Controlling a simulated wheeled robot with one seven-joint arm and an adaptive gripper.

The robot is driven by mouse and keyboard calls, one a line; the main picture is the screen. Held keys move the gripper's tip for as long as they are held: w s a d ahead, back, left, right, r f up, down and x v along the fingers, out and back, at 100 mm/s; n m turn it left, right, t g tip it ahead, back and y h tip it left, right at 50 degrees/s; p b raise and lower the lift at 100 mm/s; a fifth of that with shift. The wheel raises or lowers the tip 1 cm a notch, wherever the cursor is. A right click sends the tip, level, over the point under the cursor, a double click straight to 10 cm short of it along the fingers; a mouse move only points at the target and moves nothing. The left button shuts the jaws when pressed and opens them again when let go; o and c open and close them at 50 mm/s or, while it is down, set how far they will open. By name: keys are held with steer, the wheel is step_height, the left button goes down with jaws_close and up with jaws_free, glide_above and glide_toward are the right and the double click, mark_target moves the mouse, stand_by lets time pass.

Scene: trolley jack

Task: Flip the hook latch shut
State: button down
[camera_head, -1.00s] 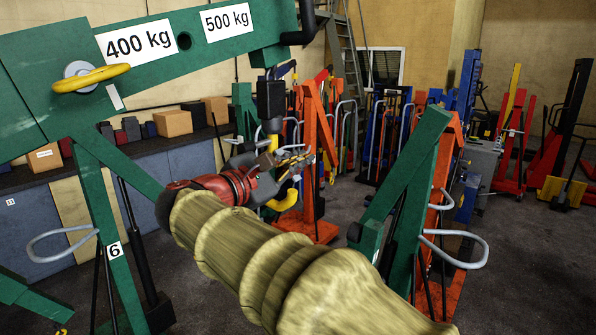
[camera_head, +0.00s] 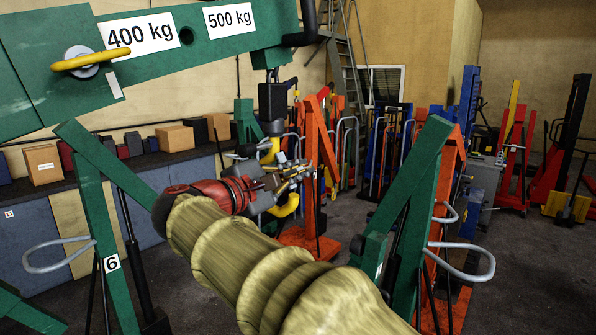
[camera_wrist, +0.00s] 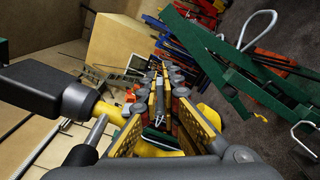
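The yellow hook (camera_head: 286,206) hangs under a black block (camera_head: 272,102) from the green boom (camera_head: 190,45). My gripper (camera_head: 302,170) is in front of the hook, partly hiding it and its opening. In the wrist view the black block (camera_wrist: 35,88) and yellow shank (camera_wrist: 108,112) lie to the left of my gripper (camera_wrist: 160,82). The gripper's fingers are apart, with their yellow inner pads showing. A grey metal bar (camera_wrist: 96,132) shows beside the shank at the left finger; I cannot tell surely whether it is the latch. Contact is unclear.
Green jack uprights stand at left (camera_head: 97,235) and right (camera_head: 415,190), with grey looped handles (camera_head: 470,262). An orange stand (camera_head: 315,165) is behind the hook. A bench with boxes (camera_head: 175,138) lines the left wall.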

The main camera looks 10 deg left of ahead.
steer(key=c, duration=2.3)
jaws_free()
steer(key=v, duration=1.2)
steer(key=shift+a, duration=0.1)
